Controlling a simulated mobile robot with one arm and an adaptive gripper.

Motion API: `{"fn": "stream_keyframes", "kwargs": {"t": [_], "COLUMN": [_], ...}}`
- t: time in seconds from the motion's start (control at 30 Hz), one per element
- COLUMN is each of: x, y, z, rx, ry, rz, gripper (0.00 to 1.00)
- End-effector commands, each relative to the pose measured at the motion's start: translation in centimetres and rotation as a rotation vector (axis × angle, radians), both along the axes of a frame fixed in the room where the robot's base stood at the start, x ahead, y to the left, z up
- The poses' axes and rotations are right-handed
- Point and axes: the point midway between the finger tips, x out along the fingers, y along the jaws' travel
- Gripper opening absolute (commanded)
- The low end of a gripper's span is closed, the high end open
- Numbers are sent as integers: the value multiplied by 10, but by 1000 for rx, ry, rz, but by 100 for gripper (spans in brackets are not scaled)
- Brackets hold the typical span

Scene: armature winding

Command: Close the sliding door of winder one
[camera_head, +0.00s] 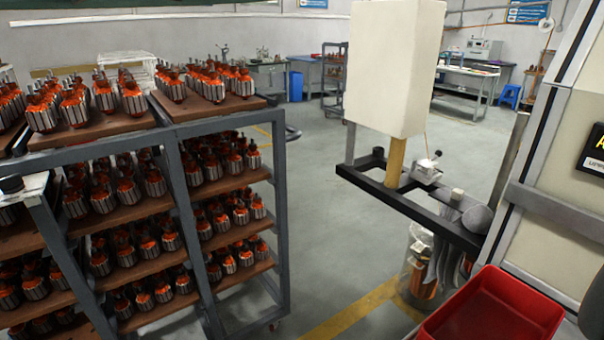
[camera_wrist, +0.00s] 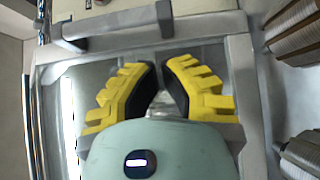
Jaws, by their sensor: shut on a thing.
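A pale machine panel (camera_head: 565,150) with a grey frame and a horizontal grey rail stands at the right in the head view. I cannot tell for sure whether it is winder one's sliding door. In the wrist view, a framed door panel (camera_wrist: 75,95) with a grey bar handle (camera_wrist: 112,30) at the top fills much of the picture. My gripper (camera_wrist: 161,72) has two yellow-padded fingers drawn together at the door's frame. It is shut on a thin part of the door between the fingertips, mostly hidden by the fingers. My gripper is not visible in the head view.
A metal rack (camera_head: 282,210) full of orange-wound armatures stands at the left. A red bin (camera_head: 490,312) sits at the lower right. A white box (camera_head: 395,65) stands over a dark beam (camera_head: 410,205). Floor is clear between rack and beam. Metal cylinders (camera_wrist: 295,35) are close at the right in the wrist view.

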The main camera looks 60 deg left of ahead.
Motion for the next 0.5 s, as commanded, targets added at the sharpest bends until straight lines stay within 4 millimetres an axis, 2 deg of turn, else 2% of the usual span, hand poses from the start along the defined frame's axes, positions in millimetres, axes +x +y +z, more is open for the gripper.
{"fn": "stream_keyframes", "kwargs": {"t": [0.17, 0.5], "x": [-1, -18], "y": [12, 26], "z": [-1, 1], "rx": [0, -6], "ry": [7, 4], "rz": [18, 15], "gripper": [0, 0]}}
